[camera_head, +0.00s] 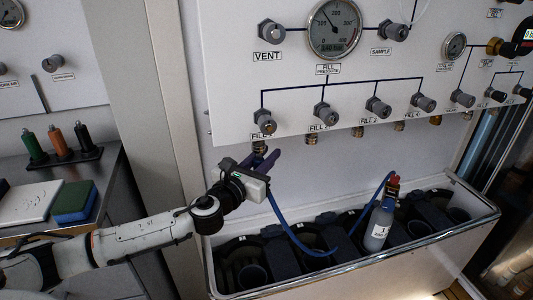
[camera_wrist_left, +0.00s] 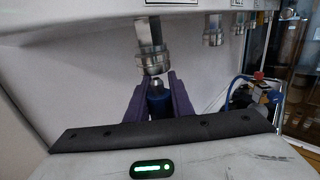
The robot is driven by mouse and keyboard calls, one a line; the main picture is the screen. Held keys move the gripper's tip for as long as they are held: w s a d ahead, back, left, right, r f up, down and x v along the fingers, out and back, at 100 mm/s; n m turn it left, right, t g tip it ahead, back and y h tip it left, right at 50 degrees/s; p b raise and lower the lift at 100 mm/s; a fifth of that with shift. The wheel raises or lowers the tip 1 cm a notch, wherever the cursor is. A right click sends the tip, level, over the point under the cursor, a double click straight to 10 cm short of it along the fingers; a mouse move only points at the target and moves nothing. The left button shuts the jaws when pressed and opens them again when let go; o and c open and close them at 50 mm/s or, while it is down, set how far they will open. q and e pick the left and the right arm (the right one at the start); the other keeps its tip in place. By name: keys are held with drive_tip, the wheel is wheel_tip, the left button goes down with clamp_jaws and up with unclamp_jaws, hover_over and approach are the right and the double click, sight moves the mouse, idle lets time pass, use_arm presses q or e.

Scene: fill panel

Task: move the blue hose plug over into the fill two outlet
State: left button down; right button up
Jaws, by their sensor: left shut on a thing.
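My left gripper (camera_head: 266,160) has purple fingers and is shut on the blue hose plug (camera_wrist_left: 158,102), which stands upright between them. The plug's silver tip is directly below the fill one outlet (camera_wrist_left: 153,62), a metal fitting under the panel; I cannot tell whether they touch. In the head view the gripper mostly hides the plug, below the FILL 1 knob. The fill two outlet (camera_head: 312,139) hangs to the right and is empty; it also shows in the left wrist view (camera_wrist_left: 212,38). The blue hose (camera_head: 297,240) loops from the plug to a grey bottle (camera_head: 378,228). My right gripper is not in view.
The white panel (camera_head: 235,75) overhangs the outlets, with several more outlets in a row to the right. Below, a trough (camera_head: 350,268) holds dark cup-like holders and the bottle. A side bench (camera_head: 112,165) stands left. Space between panel and trough is open.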

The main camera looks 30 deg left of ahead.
use_arm(q)
drive_tip(key=shift+f+b, duration=0.9)
drive_tip(key=shift+f, duration=0.35)
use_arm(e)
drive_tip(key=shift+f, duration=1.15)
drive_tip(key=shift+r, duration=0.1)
use_arm(q)
drive_tip(key=w+d+f+b, duration=0.1)
drive_tip(key=w+d+f, duration=0.3)
drive_tip(key=w+d, duration=0.4)
drive_tip(key=shift+w+d+b, duration=0.35)
drive_tip(key=shift+w+b, duration=0.05)
drive_tip(key=shift+w, duration=0.75)
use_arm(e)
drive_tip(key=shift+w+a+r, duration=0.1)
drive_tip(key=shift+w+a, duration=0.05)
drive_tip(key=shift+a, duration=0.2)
use_arm(q)
wheel_tip(320, 180, up, 6)
drive_tip(key=p, duration=0.6)
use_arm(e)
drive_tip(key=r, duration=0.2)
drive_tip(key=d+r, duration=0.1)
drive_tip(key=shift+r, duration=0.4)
